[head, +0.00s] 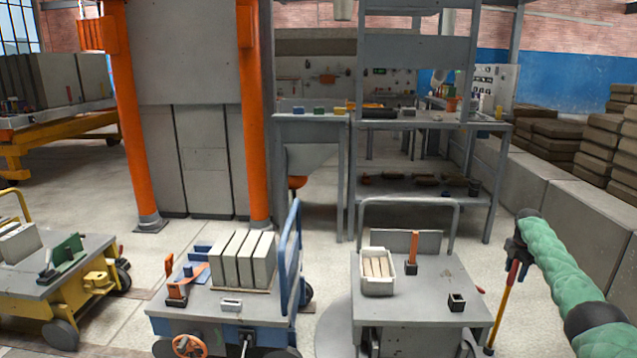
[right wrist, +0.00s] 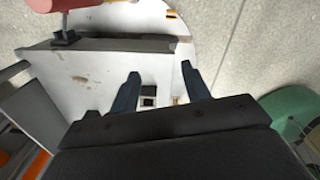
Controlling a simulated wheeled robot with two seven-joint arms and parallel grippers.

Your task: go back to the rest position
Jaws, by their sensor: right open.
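My right gripper (head: 515,248) is at the right of the head view, at the end of the green-sleeved arm. It is raised, to the right of the grey-topped cart (head: 432,315). In the right wrist view the two dark fingers of my right gripper (right wrist: 160,78) stand apart with nothing held between them. A small dark-and-white item (right wrist: 148,96) shows between the fingers, farther off. My left gripper is in neither view.
The grey-topped cart bears a white bin (head: 378,287) of pale blocks, an orange-handled tool (head: 413,246) and a small black holder (head: 457,302). A blue cart (head: 220,332) with upright grey panels (head: 243,260) stands left. A red-and-yellow pole (head: 503,305) shows beneath my right gripper.

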